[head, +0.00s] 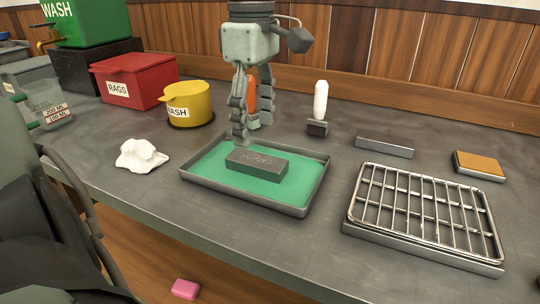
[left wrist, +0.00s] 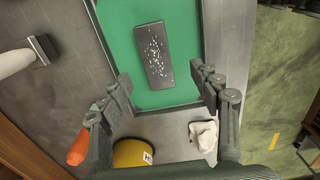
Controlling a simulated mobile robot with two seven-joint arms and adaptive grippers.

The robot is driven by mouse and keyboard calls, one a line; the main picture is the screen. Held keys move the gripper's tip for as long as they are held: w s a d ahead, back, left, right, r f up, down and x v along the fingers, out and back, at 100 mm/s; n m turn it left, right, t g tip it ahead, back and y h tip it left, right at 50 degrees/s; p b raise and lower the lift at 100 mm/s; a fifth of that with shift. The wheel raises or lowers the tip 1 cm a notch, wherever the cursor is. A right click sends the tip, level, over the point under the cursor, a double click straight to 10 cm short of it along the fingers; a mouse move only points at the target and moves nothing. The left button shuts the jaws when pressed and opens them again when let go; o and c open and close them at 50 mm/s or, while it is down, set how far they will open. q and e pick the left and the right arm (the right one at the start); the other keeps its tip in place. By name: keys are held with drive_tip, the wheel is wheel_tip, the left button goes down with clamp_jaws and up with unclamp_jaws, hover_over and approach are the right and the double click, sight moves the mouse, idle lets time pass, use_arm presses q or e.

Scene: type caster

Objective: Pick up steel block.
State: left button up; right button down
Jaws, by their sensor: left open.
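A dark grey rectangular block (head: 256,164) with pale specks on top lies flat in a shallow tray with a green floor (head: 208,163). The block also shows in the left wrist view (left wrist: 154,55), lengthwise between the fingers' directions. My left gripper (head: 254,130) points down above the tray's back part, open and empty, its fingers apart from the block. In the left wrist view its fingertips (left wrist: 163,84) stand wide on either side of the tray area. A second plain grey bar (head: 385,146) lies on the bench to the right. My right gripper is not in view.
Behind the gripper stands an orange-handled tool (head: 251,95), partly hidden. A white-handled tool (head: 320,105) stands beside it. A wire rack (head: 420,212), yellow wash can (head: 188,104), red rags box (head: 135,82) and white cloth (head: 141,155) surround the tray. The bench front is clear.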

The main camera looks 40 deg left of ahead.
sight(257, 159)
use_arm(q)
wheel_tip(257, 159, down, 2)
drive_tip(key=shift+s, duration=0.15)
drive_tip(key=f, duration=0.3)
drive_tip(key=shift+w+a+f+p, duration=0.15)
drive_tip(key=shift+w+f+p, duration=0.15)
drive_tip(key=shift+w+f, duration=0.05)
drive_tip(key=shift+f, duration=0.5)
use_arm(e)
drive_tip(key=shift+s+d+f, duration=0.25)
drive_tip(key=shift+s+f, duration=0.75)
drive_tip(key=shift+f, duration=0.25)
use_arm(q)
clamp_jaws()
drive_tip(key=shift+w+r, duration=0.1)
